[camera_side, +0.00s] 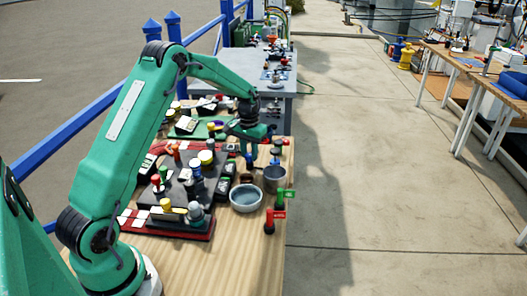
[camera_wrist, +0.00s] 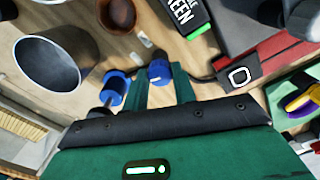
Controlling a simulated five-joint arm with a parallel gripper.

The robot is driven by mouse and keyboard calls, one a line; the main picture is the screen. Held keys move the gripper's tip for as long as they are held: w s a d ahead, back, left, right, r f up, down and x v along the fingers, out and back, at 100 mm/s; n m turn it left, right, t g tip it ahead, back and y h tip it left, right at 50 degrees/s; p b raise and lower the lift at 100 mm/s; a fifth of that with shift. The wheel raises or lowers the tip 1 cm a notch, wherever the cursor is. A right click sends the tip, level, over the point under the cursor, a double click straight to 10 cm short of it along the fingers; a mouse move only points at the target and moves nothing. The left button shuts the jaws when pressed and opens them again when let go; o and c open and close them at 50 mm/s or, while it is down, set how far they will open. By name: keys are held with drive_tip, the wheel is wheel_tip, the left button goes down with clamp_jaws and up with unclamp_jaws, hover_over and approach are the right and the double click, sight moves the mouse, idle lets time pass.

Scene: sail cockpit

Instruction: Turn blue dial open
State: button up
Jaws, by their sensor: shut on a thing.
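The blue dial (camera_wrist: 158,70) is a small blue knob with a white mark on its face, seen in the wrist view between my two green fingertips. My gripper (camera_wrist: 160,82) is shut on it, one finger on each side. In the side view my gripper (camera_side: 247,152) points down at the far right part of the wooden table. The dial's lower part is hidden, and I cannot tell its turn angle. A second blue piece (camera_wrist: 115,87) with dark ends lies just left of my fingers in the wrist view, apart from the dial.
A grey metal cup (camera_side: 274,179) and a pale bowl (camera_side: 246,198) stand close by, nearer the camera. Green and red flag posts (camera_side: 270,221) stand near the table's right edge. A dark panel with several knobs lies left. A label reading GREEN (camera_wrist: 185,14) is ahead.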

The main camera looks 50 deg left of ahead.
sight(249, 155)
drive_tip(key=shift+r+n, duration=0.1)
drive_tip(key=shift+n, duration=0.3)
drive_tip(key=o, duration=1)
wheel_tip(249, 155, up, 7)
drive_tip(key=shift+r, duration=0.4)
drive_tip(key=shift+d, duration=0.1)
